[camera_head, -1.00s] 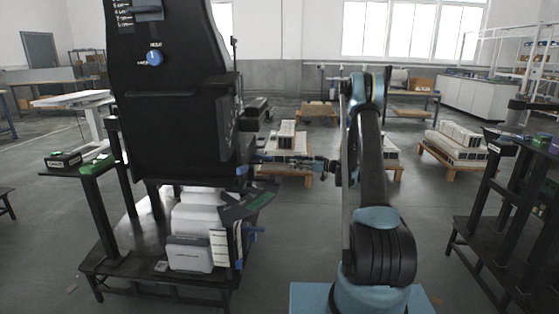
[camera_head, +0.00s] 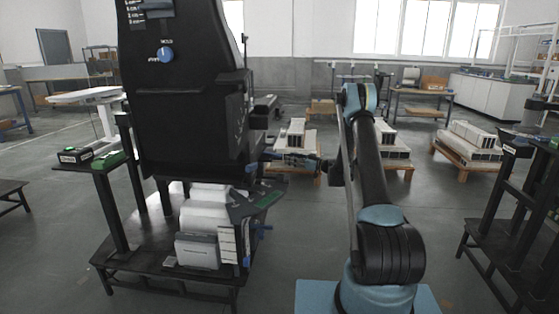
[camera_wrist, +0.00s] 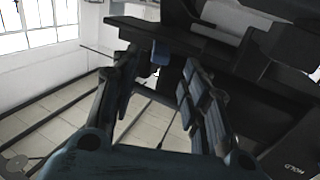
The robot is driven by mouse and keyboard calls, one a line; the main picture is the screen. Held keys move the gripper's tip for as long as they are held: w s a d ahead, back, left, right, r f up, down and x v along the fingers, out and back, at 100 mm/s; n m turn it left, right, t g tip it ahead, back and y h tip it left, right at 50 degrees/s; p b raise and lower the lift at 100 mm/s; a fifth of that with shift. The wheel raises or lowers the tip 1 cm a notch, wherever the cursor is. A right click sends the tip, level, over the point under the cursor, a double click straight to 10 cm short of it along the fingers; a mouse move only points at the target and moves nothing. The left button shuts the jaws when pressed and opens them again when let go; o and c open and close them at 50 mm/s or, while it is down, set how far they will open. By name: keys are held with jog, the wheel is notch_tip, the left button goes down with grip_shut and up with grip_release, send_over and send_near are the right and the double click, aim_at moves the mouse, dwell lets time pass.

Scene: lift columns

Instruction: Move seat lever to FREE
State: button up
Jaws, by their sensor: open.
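The tall black seat (camera_head: 190,115) stands at the left in the head view. A small blue piece (camera_head: 251,168), which looks like the seat lever's grip, is at its lower right side. My gripper (camera_head: 270,156) reaches left towards that side; fine detail there is small and dark. In the wrist view my gripper (camera_wrist: 156,78) has its two fingers apart, with a blue grip (camera_wrist: 160,52) showing beyond and between the fingertips. I cannot tell whether they touch it. A dark panel marked HOLD (camera_wrist: 296,165) is at the lower right; no FREE mark is readable.
A blue knob (camera_head: 165,54) sits on the seat's upper back. Another blue handle (camera_head: 262,228) is below, beside white boxes (camera_head: 197,250) on the black stand (camera_head: 165,270). A black rack (camera_head: 505,200) stands at the right. Pallets (camera_head: 470,160) lie behind; floor between is open.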

send_near(271, 154)
jog(key=w+a, duration=0.1)
jog(key=w+a+f, duration=0.1)
jog(key=w+a, duration=0.1)
jog(key=shift+a, duration=0.2)
